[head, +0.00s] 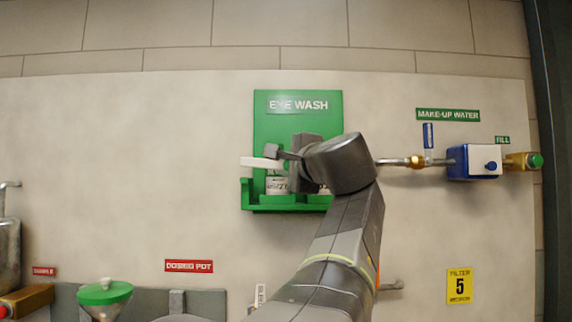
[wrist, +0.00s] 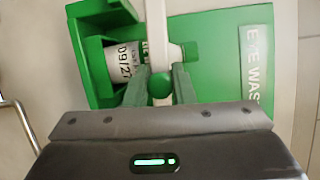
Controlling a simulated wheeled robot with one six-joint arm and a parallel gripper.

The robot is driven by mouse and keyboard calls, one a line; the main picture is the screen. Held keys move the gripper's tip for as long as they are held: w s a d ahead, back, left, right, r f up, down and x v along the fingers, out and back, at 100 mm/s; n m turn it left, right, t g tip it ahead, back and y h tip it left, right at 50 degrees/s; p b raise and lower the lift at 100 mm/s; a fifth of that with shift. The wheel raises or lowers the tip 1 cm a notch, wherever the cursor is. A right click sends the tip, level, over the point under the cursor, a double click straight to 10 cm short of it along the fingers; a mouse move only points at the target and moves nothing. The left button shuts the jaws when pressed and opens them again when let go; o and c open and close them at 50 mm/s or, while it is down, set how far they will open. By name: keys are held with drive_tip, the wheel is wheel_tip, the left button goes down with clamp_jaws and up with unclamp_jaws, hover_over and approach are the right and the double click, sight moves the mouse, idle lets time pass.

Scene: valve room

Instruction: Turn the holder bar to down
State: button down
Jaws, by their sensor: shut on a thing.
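The holder bar (head: 260,162) is a white bar in front of the green eye wash station; in the head view it lies nearly level, its free part reaching left from my gripper (head: 285,155). In the wrist view the white bar (wrist: 156,35) runs between the fingers of my gripper (wrist: 160,88), which is shut on it. A round green knob (wrist: 160,84) shows between the fingers. My gripper and wrist hide the right part of the bar in the head view.
The green eye wash board (head: 268,120) has a tray (head: 280,207) holding a labelled white bottle (head: 277,186), close below the bar. A make-up water pipe with a blue-handled valve (head: 428,135) is at right. A green-topped funnel (head: 105,293) stands lower left.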

drive_tip(key=shift+f+n+b, duration=0.45)
drive_tip(key=shift+f+n, duration=0.05)
drive_tip(key=shift+f, duration=0.4)
drive_tip(key=c, duration=1.3)
unclamp_jaws()
drive_tip(key=shift+a, duration=0.1)
drive_tip(key=b+v, duration=0.1)
drive_tip(key=v, duration=1.2)
drive_tip(key=shift+s+d+r, duration=0.25)
drive_tip(key=shift+s+r, duration=0.05)
drive_tip(key=shift+s, duration=0.05)
drive_tip(key=shift+p+x, duration=0.55)
drive_tip(key=shift+x, duration=6.35)
drive_tip(key=shift+a+f, duration=0.1)
drive_tip(key=shift+f, duration=0.1)
